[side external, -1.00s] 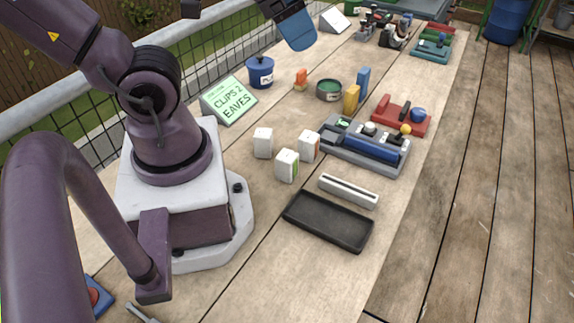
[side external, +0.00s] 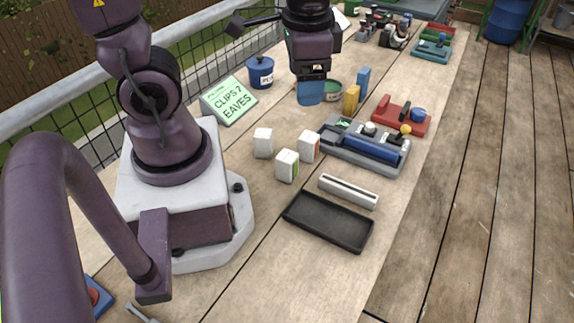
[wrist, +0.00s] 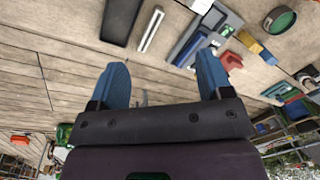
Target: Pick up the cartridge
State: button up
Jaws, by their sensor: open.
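No part is plainly marked as the cartridge, and I cannot tell which one it is. A long blue cylinder (side external: 373,150) lies in a grey fixture (side external: 398,168) at the middle of the bench. Several small white boxes (side external: 287,165) with coloured labels stand left of the fixture. My gripper (side external: 310,98) has blue fingers and hangs above the bench, behind the boxes and left of the green tin (side external: 333,87). In the wrist view my gripper (wrist: 163,72) is open, with nothing between its fingers. The fixture (wrist: 188,48) shows beyond the fingers.
A black tray (side external: 328,222) and a white slotted bar (side external: 348,190) lie in front of the fixture. Yellow (side external: 351,99) and blue (side external: 363,80) blocks stand behind it, with a red holder (side external: 402,118) at right. A blue pot (side external: 260,72) and green sign (side external: 230,102) stand at left.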

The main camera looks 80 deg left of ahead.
aim_at(287, 155)
jog(key=a+f+m+g, duration=0.1)
jog(key=a+f+m, duration=0.1)
jog(key=f, duration=0.5)
jog(key=s+a+f+m+g+y, duration=0.1)
jog(key=a+f+m, duration=0.1)
jog(key=f, duration=0.6)
jog(key=s+a+f+m+g, duration=0.1)
jog(key=a+f+m, duration=0.1)
jog(key=f, duration=0.6)
jog(key=shift+f+m+g+y, duration=0.2)
jog(key=shift+m+g+y, duration=0.15)
jog(key=shift+m, duration=0.25)
jog(key=c, duration=1)
